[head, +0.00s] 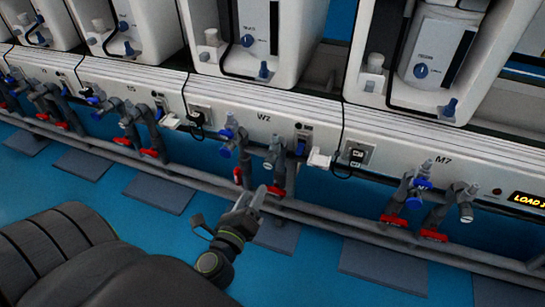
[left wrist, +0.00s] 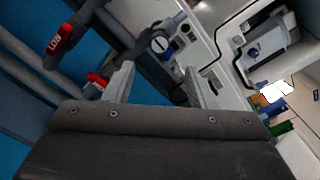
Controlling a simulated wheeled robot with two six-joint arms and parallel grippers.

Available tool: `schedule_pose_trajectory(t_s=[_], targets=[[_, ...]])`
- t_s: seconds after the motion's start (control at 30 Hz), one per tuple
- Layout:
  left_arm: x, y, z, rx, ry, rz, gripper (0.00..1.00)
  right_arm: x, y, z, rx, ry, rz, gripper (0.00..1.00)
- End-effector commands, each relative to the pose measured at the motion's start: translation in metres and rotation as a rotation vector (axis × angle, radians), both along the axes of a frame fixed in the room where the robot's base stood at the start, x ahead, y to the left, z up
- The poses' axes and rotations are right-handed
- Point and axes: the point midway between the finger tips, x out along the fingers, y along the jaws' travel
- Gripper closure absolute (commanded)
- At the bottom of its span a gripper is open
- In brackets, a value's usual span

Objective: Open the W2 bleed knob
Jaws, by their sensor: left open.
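The W2 station shows on the white panel, with its W2 label (head: 263,118). I cannot tell which knob is the bleed knob. My left gripper (head: 252,197) is open and empty, just below and in front of the W2 valves. In the left wrist view its fingers (left wrist: 157,78) stand apart, with a round grey knob (left wrist: 159,44) beyond them and a red handle (left wrist: 97,80) beside the left finger.
A grey pipe rail (head: 340,221) runs along the front below the valves. The M7 station's valves (head: 421,184) with red handles are at right. A red handle marked LOW (left wrist: 59,40) is at left in the wrist view.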

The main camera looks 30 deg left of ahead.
Motion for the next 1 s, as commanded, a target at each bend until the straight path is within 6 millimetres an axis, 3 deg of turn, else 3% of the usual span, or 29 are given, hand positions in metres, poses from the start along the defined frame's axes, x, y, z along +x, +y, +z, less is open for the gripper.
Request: schedule_pose_trajectory(t_s=[0.6, 0.8, 1.0], targets=[[0.111, 0.026, 0.001, 0.000, -0.002, -0.001, 0.49, 0.004, 0.003, 0.012, -0.034, 0.030, -0.023, 0.64], [0.131, 0.032, 0.000, -0.001, -0.001, -0.001, 0.49, 0.004, 0.003, 0.011, -0.033, 0.030, -0.021, 0.64], [0.137, 0.033, -0.001, -0.002, 0.000, 0.001, 0.49, 0.004, 0.003, 0.011, -0.032, 0.030, -0.019, 0.64]])
